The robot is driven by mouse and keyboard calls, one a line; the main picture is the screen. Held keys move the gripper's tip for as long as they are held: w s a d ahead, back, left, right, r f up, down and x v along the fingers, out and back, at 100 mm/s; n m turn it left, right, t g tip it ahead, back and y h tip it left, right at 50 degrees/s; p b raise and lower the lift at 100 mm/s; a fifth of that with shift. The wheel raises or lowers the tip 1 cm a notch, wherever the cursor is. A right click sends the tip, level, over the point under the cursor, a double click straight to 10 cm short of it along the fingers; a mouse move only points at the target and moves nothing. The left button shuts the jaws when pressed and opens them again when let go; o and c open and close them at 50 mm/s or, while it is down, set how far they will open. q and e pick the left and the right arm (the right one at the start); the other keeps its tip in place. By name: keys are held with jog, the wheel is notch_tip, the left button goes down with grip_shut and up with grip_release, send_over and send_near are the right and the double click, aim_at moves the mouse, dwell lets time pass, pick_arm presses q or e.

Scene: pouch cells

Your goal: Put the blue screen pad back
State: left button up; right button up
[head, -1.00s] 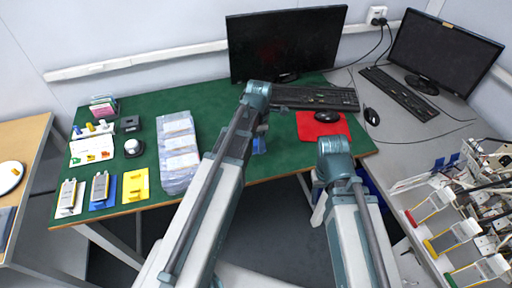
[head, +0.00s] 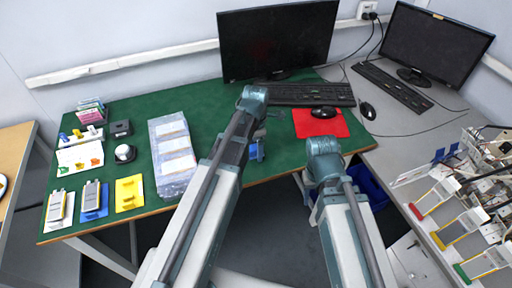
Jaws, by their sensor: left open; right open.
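A blue pad (head: 103,212) lies near the front left corner of the green-topped table, with a grey flat piece (head: 91,196) on it. It sits between a white pad (head: 67,219) carrying a similar piece and a bare yellow pad (head: 129,193). My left gripper (head: 257,151) hangs beyond my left arm near the table's front edge, right of the clear-wrapped stack. It is open, mostly hidden by my arm, with only a blue part showing. My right gripper (head: 313,192) is open, low beside the table's front edge and largely hidden by my wrist. Both are well apart from the pads.
A clear-wrapped stack (head: 173,158) lies right of the pads. A red mouse mat (head: 322,127), keyboard (head: 310,95) and monitor (head: 278,43) occupy the table's right part. Wired test stands (head: 485,210) crowd the right bench. A blue bin (head: 368,187) is under the table.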

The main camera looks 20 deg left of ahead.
pick_arm(q)
notch_tip(320, 180, up, 12)
jog(key=p, duration=1.2)
jog(key=s+d+m, duration=0.5)
jog(key=s+m, duration=0.2)
jog(key=m, duration=0.7)
jog(key=s+d+m+y, duration=0.1)
jog(key=s+d+m, duration=0.4)
jog(key=m, duration=0.9)
jog(key=s, duration=0.2)
jog(key=shift+s+r+m, duration=0.15)
jog(key=shift+s+m, duration=0.15)
